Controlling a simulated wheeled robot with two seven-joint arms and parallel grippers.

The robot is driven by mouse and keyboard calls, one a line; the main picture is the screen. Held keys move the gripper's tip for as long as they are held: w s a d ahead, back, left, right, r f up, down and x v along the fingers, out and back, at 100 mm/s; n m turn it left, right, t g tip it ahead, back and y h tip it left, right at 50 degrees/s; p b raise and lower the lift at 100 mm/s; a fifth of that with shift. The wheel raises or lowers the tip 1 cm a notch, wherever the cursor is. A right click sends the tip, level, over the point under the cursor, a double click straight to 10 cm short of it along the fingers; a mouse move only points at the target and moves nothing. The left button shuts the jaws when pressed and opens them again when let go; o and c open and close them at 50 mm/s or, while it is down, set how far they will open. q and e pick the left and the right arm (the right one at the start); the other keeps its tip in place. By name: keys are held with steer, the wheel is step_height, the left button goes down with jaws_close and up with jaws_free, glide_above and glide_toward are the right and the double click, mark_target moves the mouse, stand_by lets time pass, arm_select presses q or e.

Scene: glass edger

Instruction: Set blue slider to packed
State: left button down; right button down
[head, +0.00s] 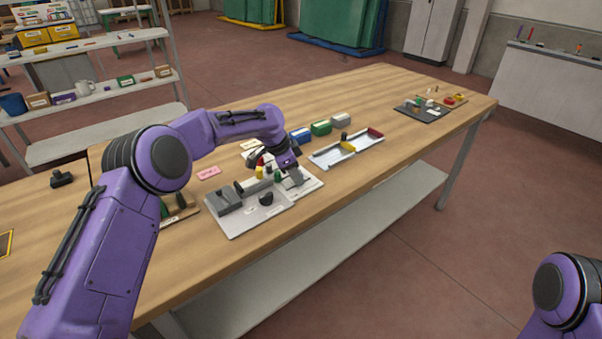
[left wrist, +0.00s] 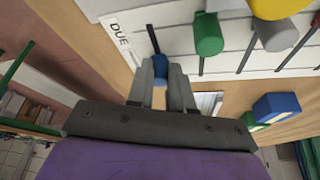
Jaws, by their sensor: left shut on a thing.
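The slider board (head: 310,188) is a pale panel on the wooden table, partly hidden by my left gripper in the head view. In the left wrist view the board (left wrist: 160,20) fills the top, with dark slots and a label that reads "DUE". The blue slider (left wrist: 160,64) sits between the fingertips of my left gripper (left wrist: 161,78), which is shut on it. A green slider (left wrist: 208,40) and a yellow slider (left wrist: 276,34) stand to its right in that view. In the head view my left gripper (head: 291,174) is over the board and hides the blue slider.
A grey plate with a grey block (head: 229,200) lies left of the board. Blue (head: 301,135), green (head: 321,128) and grey (head: 341,119) boxes stand behind it. A divided tray (head: 330,156) is to the right. Bare wood lies along the front edge.

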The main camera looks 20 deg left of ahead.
arm_select(q)
steer(key=shift+d+f, duration=0.25)
steer(key=shift+d, duration=0.15)
steer(key=shift+s+a, duration=0.1)
steer(key=shift+a, duration=0.05)
steer(key=c, duration=1.3)
jaws_free()
steer(key=shift+r, duration=0.1)
steer(key=shift+a+r, duration=0.1)
steer(key=shift+r, duration=0.05)
steer(key=b+v, duration=0.1)
steer(key=v, duration=0.9)
steer(key=shift+r, duration=0.1)
